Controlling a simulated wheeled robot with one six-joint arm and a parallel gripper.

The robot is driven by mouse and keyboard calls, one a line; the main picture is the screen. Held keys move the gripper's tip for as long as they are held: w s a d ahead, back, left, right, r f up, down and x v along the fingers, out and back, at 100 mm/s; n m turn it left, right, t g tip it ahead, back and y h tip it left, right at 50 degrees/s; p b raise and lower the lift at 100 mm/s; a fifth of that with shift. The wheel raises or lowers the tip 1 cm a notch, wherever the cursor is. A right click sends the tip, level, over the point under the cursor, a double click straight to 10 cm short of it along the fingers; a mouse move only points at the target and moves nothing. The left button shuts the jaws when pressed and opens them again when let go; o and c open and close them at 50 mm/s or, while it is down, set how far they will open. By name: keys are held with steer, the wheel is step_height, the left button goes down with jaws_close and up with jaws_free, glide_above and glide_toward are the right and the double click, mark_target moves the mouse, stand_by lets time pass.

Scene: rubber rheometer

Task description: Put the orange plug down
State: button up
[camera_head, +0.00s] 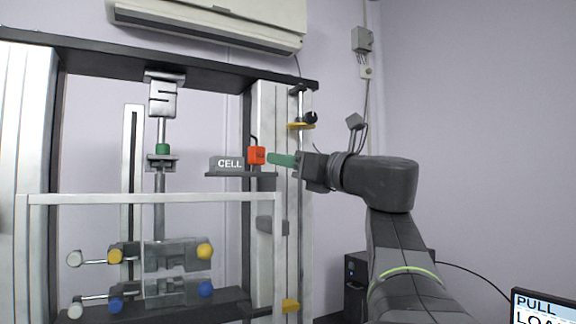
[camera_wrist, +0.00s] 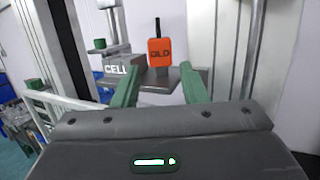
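The orange plug (camera_head: 257,155) stands upright at the right end of a small dark shelf (camera_head: 240,174), beside a grey block marked CELL (camera_head: 228,163). A short black cable stub rises from its top.
The shelf (camera_wrist: 158,84) sits by a pale upright column (camera_head: 267,220) of the test frame. A clear guard with a pale rail (camera_head: 150,198) stands in front of the lower clamps and their yellow and blue knobs. A yellow-based clamp (camera_head: 301,125) is above my gripper. Open room lies right.

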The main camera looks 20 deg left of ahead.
mark_target(261, 157)
steer(key=b+v, duration=0.1)
steer(key=v, duration=0.4)
steer(key=shift+d, duration=0.15)
steer(key=p+x, duration=0.3)
steer(key=x, duration=0.8)
steer(key=shift+r+p, duration=0.15)
steer(key=shift+p, duration=0.15)
steer(key=shift+w+a, duration=0.1)
steer(key=shift+a, duration=0.35)
steer(key=shift+a+f, duration=0.1)
steer(key=shift+f, duration=0.1)
steer(key=shift+r, duration=0.2)
